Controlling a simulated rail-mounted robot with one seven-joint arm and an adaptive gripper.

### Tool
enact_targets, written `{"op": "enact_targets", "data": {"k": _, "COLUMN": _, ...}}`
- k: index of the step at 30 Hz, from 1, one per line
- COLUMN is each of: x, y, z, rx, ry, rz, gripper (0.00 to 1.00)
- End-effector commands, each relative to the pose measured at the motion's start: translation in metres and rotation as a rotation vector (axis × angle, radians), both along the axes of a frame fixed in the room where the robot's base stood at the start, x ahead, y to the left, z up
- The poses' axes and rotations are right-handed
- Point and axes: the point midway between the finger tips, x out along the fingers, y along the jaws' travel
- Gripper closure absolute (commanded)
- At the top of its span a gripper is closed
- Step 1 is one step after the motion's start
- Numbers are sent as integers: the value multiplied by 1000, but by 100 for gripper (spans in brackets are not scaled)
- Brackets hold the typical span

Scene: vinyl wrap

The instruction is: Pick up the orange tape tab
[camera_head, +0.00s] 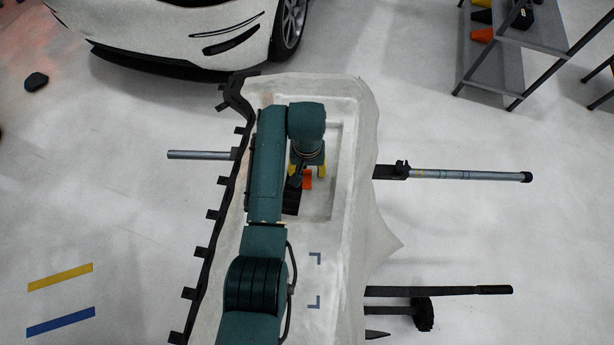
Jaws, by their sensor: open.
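The orange tape tab (308,183) is a small orange patch inside the recessed tray-like area of the pale work surface. My gripper (306,172) hangs over the recess with its yellow fingers spread apart, one on each side of the tab's line. The tab shows just below the fingers in the picture, partly covered by the gripper. I cannot tell the height between the fingers and the tab, or whether they touch it. No object shows held in the fingers.
A black block (291,203) lies close to the tab in the recess. The recess's raised rim (346,165) borders it on the right. A metal bar (466,175) sticks out to the right. The lower right part of the recess is clear.

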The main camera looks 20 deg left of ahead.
Motion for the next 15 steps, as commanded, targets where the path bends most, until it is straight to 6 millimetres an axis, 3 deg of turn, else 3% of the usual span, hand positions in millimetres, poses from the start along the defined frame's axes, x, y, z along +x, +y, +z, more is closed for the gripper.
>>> {"op": "enact_targets", "data": {"k": 8, "x": 1, "y": 0, "z": -5, "rx": 1, "ry": -3, "rz": 0, "gripper": 45}}
{"op": "enact_targets", "data": {"k": 15, "x": 0, "y": 0, "z": -5, "rx": 1, "ry": -3, "rz": 0, "gripper": 90}}
